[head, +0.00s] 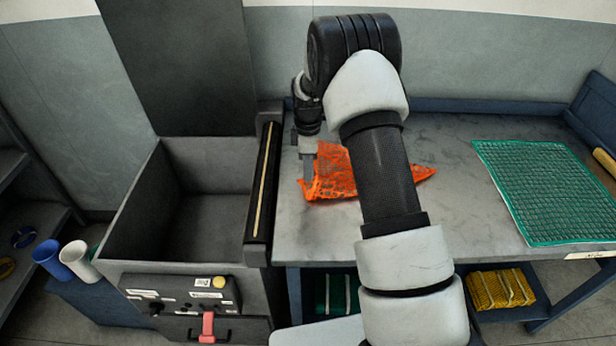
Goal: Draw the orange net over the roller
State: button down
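The orange net (330,176) lies bunched on the grey table top, near its left end. My arm hides part of it, and a corner shows to the right of the arm. The roller (262,182) is a black bar with a pale yellow stripe, along the table's left edge beside the open bin (150,205). My gripper (308,178) points down at the net's left edge, just right of the roller. Its fingertips are at the net, but I cannot tell whether they are shut on it. The net does not lie over the roller.
A green net (550,190) lies flat on the table's right side. A control box (180,294) with a red handle is on the bin's front. Blue (47,256) and white (78,260) cylinders stand at left. A yellow net bundle (500,289) sits under the table.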

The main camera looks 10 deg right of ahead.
notch_tip(320, 180, up, 2)
jog(key=shift+r, duration=0.2)
jog(key=shift+f, duration=0.3)
jog(key=w+a, duration=0.3)
jog(key=a, duration=0.9)
jog(key=w+a, duration=0.3)
jog(key=a, duration=1)
notch_tip(320, 180, down, 9)
jog(key=b, duration=0.5)
jog(key=shift+s+d, duration=0.15)
jog(key=shift+s, duration=0.1)
jog(key=c, duration=1.3)
grip_release()
jog(key=shift+r, duration=0.1)
jog(key=o, duration=0.7)
jog(key=shift+c, duration=0.2)
